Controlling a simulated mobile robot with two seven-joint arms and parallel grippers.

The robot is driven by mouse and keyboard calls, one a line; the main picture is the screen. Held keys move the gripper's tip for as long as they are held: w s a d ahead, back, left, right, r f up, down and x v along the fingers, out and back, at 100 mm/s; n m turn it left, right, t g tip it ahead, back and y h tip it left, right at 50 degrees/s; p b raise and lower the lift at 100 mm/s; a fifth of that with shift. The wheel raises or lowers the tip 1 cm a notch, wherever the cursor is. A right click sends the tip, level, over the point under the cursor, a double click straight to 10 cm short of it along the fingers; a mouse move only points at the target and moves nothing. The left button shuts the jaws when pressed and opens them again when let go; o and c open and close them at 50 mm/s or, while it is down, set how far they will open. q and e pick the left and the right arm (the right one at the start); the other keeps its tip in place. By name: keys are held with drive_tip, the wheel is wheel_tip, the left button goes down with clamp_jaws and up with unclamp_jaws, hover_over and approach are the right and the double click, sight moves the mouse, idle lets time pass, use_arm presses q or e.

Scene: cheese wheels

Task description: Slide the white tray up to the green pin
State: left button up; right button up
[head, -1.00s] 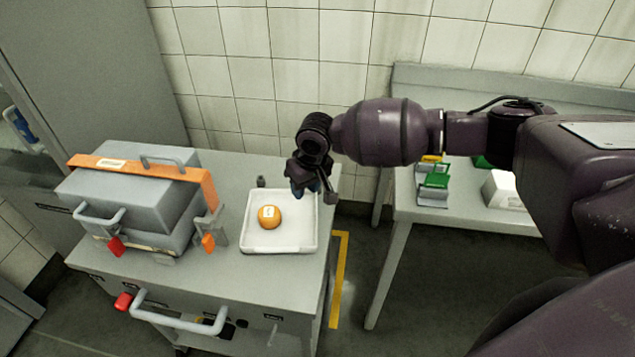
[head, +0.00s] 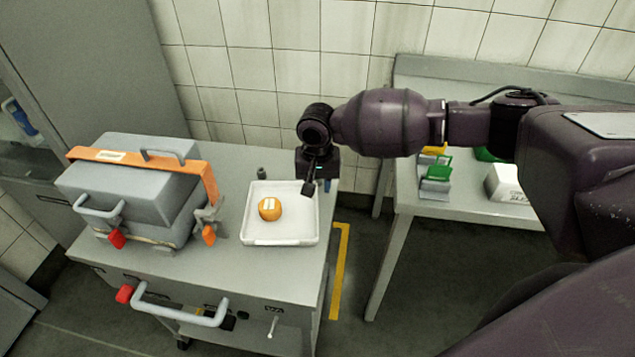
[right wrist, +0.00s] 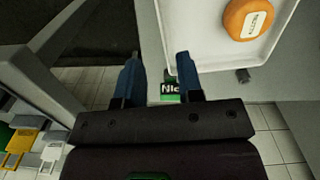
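The white tray (head: 282,241) lies on the grey cart top, with an orange cheese wheel (head: 269,208) in it. A small dark grey pin (head: 261,173) stands just behind the tray's back edge, close to its back left corner; I see no green on it. My right gripper (head: 317,185) is over the tray's back right edge. In the right wrist view its two blue fingers (right wrist: 157,62) are apart, with the tray's rim beyond the right finger. My left gripper is out of view.
A grey box (head: 125,175) with an orange strap and red-tipped handles fills the cart's left side. A second table (head: 480,205) on the right holds green and yellow holders and a white box. A tiled wall stands behind. The cart top in front of the tray is clear.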

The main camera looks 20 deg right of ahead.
drive_tip(key=shift+f, duration=0.65)
wheel_tip(320, 180, down, 8)
drive_tip(key=shift+f+b, duration=0.2)
drive_tip(key=shift+b, duration=0.65)
drive_tip(key=shift+f, duration=0.55)
clamp_jaws()
